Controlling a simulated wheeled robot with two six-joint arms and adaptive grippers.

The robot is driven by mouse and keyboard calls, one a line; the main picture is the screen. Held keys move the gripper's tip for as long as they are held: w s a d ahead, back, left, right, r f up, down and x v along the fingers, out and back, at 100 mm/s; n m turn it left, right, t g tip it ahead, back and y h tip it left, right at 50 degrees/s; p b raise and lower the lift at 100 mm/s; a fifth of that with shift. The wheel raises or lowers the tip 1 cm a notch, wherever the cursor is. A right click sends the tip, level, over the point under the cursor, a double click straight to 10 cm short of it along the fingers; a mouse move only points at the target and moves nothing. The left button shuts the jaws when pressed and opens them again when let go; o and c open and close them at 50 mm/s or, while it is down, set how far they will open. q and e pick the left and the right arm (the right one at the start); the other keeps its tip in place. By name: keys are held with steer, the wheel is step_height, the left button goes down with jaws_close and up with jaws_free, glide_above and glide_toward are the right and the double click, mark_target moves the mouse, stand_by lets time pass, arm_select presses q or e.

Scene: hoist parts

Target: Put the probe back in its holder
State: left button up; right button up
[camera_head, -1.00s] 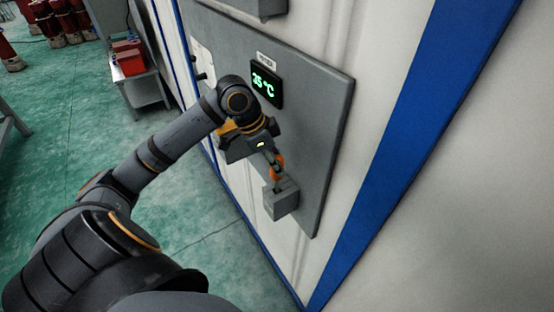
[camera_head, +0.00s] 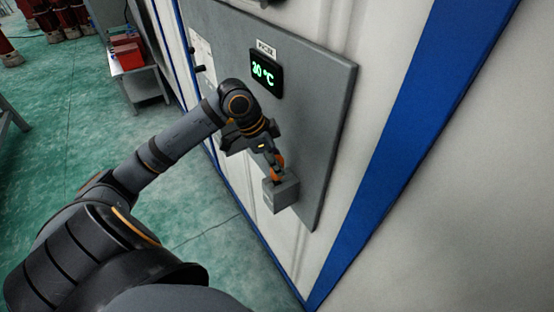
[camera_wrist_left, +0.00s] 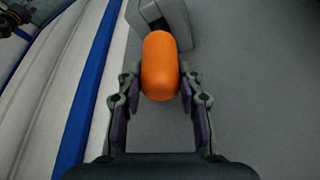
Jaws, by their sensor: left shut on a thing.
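The probe has a rounded orange body (camera_wrist_left: 160,65) that fills the middle of the left wrist view; it also shows as a small orange piece (camera_head: 279,160) in the head view. My left gripper (camera_head: 273,158) is shut on it, with one finger on each side of the orange body in the wrist view (camera_wrist_left: 158,88). The holder is a grey box (camera_head: 283,196) on the wall panel, directly below the probe. It also shows behind the probe's far end in the wrist view (camera_wrist_left: 178,22). The probe's lower end is hidden, so I cannot tell how deep it sits.
The grey panel (camera_head: 325,130) carries a display (camera_head: 266,75) reading 30 °C above the gripper. A blue stripe (camera_head: 400,140) runs down the white wall to the right. A small stand with red boxes (camera_head: 127,56) is at the upper left.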

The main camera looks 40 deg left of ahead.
arm_select(q)
steer(key=shift+f, duration=0.65)
steer(key=o, duration=1.2)
steer(key=shift+o, duration=0.2)
step_height(320, 180, up, 10)
